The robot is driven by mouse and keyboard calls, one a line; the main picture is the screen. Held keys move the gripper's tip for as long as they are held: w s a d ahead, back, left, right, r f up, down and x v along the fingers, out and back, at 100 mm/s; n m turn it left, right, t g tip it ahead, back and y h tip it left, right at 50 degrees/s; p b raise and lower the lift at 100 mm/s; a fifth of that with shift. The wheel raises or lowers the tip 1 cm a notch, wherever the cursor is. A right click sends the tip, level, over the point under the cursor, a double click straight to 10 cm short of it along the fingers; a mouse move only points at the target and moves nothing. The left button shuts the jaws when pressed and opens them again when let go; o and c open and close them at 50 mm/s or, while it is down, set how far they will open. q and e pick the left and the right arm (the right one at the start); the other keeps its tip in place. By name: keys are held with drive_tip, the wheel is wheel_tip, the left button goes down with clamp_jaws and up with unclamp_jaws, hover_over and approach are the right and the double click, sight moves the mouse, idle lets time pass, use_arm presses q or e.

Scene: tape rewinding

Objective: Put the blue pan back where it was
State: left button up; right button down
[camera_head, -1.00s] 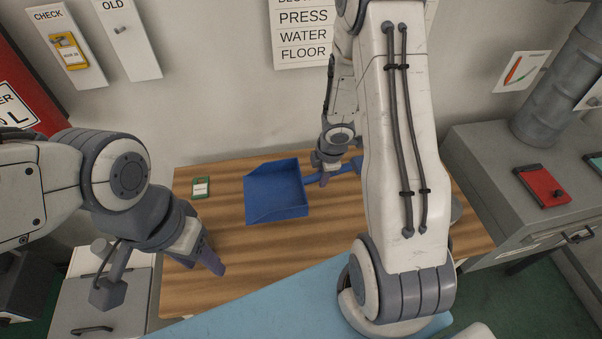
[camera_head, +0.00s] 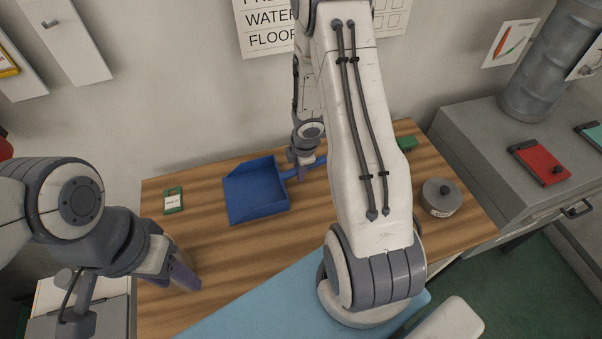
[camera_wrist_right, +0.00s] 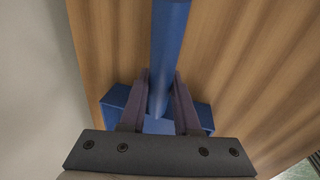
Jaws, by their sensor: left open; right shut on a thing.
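The blue pan (camera_head: 256,190) is a dustpan with a square scoop and a handle pointing right. It is over the left middle of the wooden table; I cannot tell whether it touches the top. My right gripper (camera_head: 306,169) is shut on its handle beside the scoop. In the right wrist view, the blue handle (camera_wrist_right: 171,40) runs between the two fingers of the right gripper (camera_wrist_right: 160,100), with part of the scoop behind them. My left gripper (camera_head: 188,277) is open and empty over the table's front left edge, away from the pan.
A small green-framed tag (camera_head: 173,201) lies left of the pan. A grey cabinet (camera_head: 480,130) stands to the right. The wooden table (camera_head: 240,250) is clear in front of the pan.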

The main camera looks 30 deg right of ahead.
drive_tip(key=shift+s+a+r, duration=0.1)
drive_tip(key=shift+a+r, duration=0.15)
drive_tip(key=shift+r, duration=0.05)
drive_tip(key=shift+d+f+b, duration=0.15)
drive_tip(key=shift+f+b, duration=0.2)
drive_tip(key=c, duration=0.6)
unclamp_jaws()
drive_tip(key=shift+r, duration=0.1)
drive_tip(key=shift+c, duration=0.2)
drive_tip(key=shift+s, duration=0.1)
